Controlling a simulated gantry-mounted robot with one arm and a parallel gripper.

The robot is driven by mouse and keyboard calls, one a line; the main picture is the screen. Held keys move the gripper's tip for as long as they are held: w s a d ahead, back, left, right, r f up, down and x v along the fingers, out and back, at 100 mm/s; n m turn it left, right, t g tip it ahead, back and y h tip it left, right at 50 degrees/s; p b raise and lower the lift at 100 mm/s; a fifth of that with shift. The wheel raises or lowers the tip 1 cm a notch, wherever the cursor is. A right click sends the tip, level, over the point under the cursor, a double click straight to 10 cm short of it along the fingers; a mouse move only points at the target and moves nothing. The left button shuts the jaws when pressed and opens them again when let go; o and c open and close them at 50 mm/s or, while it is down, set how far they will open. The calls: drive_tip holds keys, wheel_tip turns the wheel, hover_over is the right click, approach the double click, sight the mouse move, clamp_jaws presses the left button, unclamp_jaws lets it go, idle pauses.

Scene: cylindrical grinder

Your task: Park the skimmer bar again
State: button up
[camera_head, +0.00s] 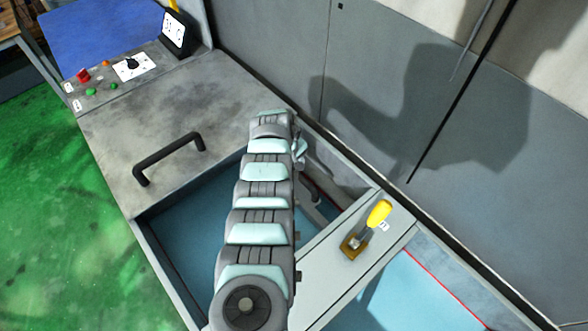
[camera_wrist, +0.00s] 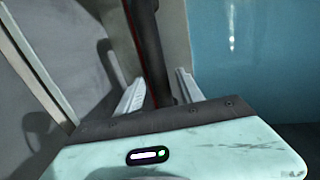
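A dark round bar, which I take for the skimmer bar (camera_wrist: 147,42), runs down from the top of the wrist view and passes between the two ridged fingers of my gripper (camera_wrist: 160,88). In the head view a dark curved piece of bar (camera_head: 312,207) shows inside the open bay, just right of my arm. My arm hides most of it there, and my gripper is mostly hidden too.
The open bay (camera_head: 172,240) has a blue interior. A panel (camera_head: 318,268) with a yellow-handled lever (camera_head: 378,214) crosses it at right. A grey cover with a black handle (camera_head: 170,155) lies left; control buttons (camera_head: 83,76) stand beyond. A grey wall (camera_head: 265,40) rises behind.

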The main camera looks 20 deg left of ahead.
clamp_jaws()
idle(1.3)
